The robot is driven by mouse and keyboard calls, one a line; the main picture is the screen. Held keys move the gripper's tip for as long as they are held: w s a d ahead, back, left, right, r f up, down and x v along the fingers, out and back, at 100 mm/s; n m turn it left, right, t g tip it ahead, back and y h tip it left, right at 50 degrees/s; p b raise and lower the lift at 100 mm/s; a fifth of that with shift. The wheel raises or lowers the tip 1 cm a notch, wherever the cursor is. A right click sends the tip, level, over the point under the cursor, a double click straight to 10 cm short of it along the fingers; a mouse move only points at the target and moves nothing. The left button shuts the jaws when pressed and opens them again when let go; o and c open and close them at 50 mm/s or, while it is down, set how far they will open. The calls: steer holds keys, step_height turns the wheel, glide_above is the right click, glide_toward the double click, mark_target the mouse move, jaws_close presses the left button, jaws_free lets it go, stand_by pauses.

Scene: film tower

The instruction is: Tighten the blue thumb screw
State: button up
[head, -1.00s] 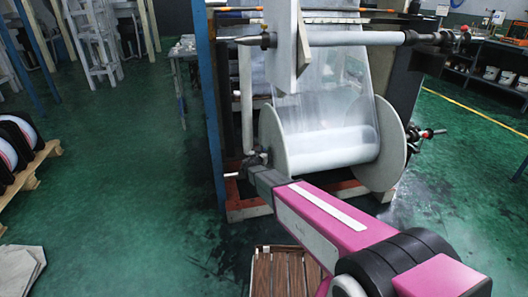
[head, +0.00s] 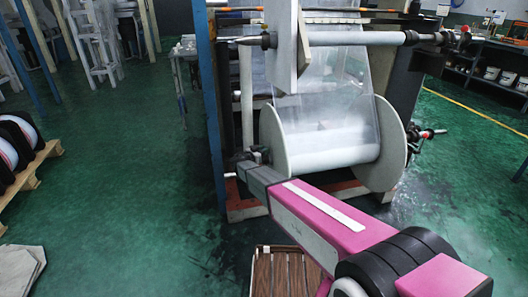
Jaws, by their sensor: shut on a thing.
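My gripper (head: 254,160) is at the left end of the film roll's shaft, low on the machine. It is shut on a small dark part there, which the fingers and wrist mostly hide. I cannot make out any blue on it, and no blue thumb screw shows clearly elsewhere. The film roll (head: 325,148) sits between two pale round flanges, just right of my gripper. A thin pale shaft end (head: 229,174) sticks out to the left of my gripper.
A blue upright post (head: 208,110) stands close left of my gripper. An upper roller (head: 355,38) and clear film (head: 340,75) are above. A pallet with black-and-white rolls (head: 20,150) is far left. Green floor is open at left.

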steer(key=shift+m+g+h, duration=0.8)
steer(key=shift+g+h, duration=0.1)
steer(key=shift+g, duration=0.3)
steer(key=o, duration=0.6)
steer(key=v, duration=1.1)
steer(key=shift+f, duration=0.2)
steer(key=shift+w, duration=0.1)
